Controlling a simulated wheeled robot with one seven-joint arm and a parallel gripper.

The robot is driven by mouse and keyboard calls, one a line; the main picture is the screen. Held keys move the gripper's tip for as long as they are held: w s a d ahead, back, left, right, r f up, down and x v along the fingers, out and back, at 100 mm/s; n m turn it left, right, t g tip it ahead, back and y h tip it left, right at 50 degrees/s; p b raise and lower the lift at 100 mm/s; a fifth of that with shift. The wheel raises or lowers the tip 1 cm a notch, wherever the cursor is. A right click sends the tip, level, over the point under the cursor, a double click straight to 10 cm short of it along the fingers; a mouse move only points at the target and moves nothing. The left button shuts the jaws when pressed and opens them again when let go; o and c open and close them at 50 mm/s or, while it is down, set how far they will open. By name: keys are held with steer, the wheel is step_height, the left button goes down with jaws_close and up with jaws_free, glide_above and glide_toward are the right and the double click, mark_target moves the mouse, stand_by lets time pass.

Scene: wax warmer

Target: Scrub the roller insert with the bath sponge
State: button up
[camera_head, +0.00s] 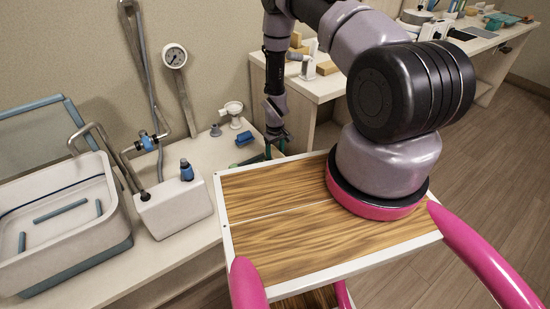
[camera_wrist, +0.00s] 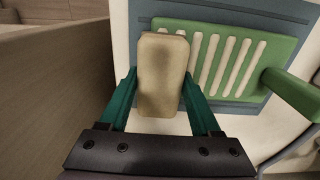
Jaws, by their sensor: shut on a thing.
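My gripper (camera_wrist: 160,82) is shut on a tan block with rounded corners, which looks like the bath sponge (camera_wrist: 162,62). The sponge stands between the two green fingers in the wrist view. Beyond it is a green slotted frame with pale bars (camera_wrist: 226,58) and a thick green handle at its right. This may be the roller insert; I cannot tell for sure. The sponge covers part of its left end, and whether they touch is unclear. In the head view my gripper (camera_head: 276,138) is over the back counter, and the sponge cannot be made out.
A blue-grey mat or tray (camera_wrist: 304,15) lies around the green frame. A white basin (camera_head: 60,250), a white box (camera_head: 172,210) with a blue-capped bottle (camera_head: 186,171) and a blue block (camera_head: 244,138) stand on the counter. A wood-topped cart (camera_head: 270,250) is in front.

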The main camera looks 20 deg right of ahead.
steer(key=shift+r, duration=2.2)
